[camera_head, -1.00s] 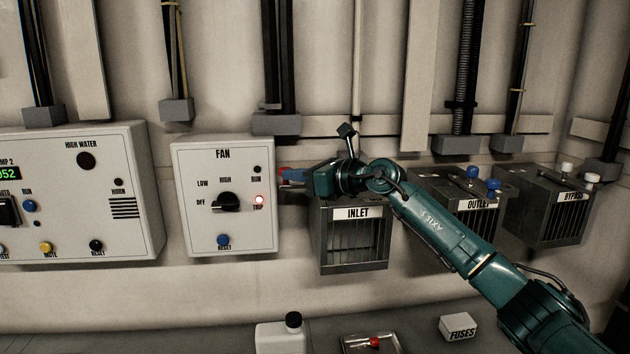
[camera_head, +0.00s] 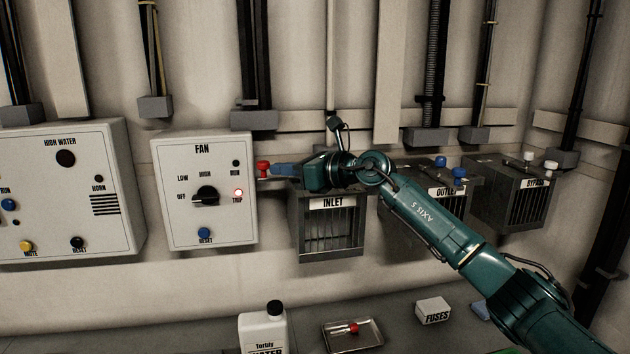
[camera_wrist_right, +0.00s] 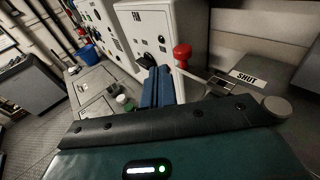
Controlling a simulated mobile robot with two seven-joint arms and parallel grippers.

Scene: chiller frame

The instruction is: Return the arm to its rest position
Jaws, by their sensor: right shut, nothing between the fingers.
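My right gripper (camera_head: 276,170) is shut and empty in the head view, its blue fingers pointing left. It is above the left side of the INLET box (camera_head: 333,203), just right of a red knob (camera_head: 263,167). A small gap seems to separate the fingertips from the knob. In the right wrist view, the blue fingers (camera_wrist_right: 157,86) lie together, with the red knob (camera_wrist_right: 182,57) to their right. My right arm reaches in from the lower right and crosses in front of the OUTLET box (camera_head: 448,192). My left gripper is not in view.
The FAN panel (camera_head: 170,165) is left of the gripper, its red TRIP lamp lit. The BYPASS box (camera_head: 518,200) is at the right. Below, the bench holds a white bottle (camera_head: 262,333), a metal tray (camera_head: 376,341) and a FUSES box (camera_head: 433,311). A SHUT label (camera_wrist_right: 247,77) shows in the wrist view.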

